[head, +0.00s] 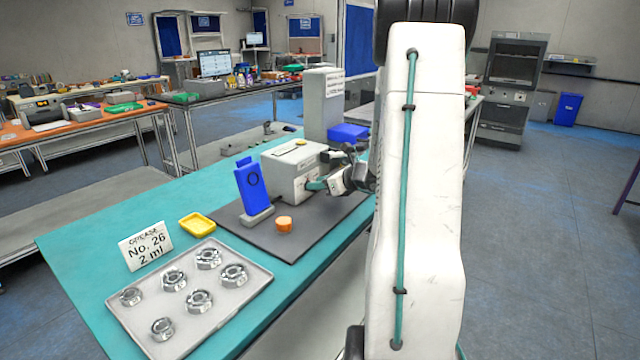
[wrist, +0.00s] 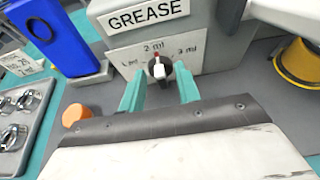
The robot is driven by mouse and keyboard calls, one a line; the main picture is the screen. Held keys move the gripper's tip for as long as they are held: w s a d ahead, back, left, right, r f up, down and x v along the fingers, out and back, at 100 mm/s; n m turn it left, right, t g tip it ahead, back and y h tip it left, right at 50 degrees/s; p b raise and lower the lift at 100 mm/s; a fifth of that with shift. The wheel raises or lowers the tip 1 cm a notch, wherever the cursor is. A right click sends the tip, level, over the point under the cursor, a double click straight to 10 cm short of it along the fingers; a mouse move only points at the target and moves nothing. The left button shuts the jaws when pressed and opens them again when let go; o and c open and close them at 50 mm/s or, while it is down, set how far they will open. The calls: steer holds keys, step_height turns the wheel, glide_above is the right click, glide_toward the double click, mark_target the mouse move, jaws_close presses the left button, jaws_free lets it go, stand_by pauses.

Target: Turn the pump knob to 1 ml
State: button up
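The grease pump is a pale box (head: 290,175) on the dark mat. In the wrist view its front carries a GREASE label and a white scale plate (wrist: 125,53) with 2 ml at the top, 3 ml at right and a partly legible mark at left. The dark knob (wrist: 159,75) has a white pointer with a red tip, directed up at 2 ml. My gripper (wrist: 160,82) is open, its teal fingers on either side of the knob with gaps showing. In the head view my gripper (head: 317,184) is at the pump's front, partly hidden by my arm.
A blue holder (head: 251,187) stands left of the pump and an orange cap (head: 284,224) lies in front. A yellow dish (head: 197,225), a "GREASE No. 26 2 ml" card (head: 147,245) and a tray (head: 225,298) of metal rings are nearer. A yellow-black object (wrist: 300,65) is at right.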

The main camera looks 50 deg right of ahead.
jaws_close()
steer(key=shift+a+n, duration=0.15)
steer(key=shift+n, duration=0.15)
steer(key=n+h, duration=0.1)
steer(key=a+n+h, duration=0.1)
steer(key=n, duration=0.1)
steer(key=shift+f+t, duration=0.15)
steer(key=shift+t, duration=0.15)
steer(key=n+h, duration=0.2)
steer(key=n, duration=0.1)
steer(key=n+t+h, duration=0.1)
steer(key=shift+a+f+n, duration=0.35)
steer(key=shift+f+n, duration=0.05)
stand_by(0.4)
jaws_free()
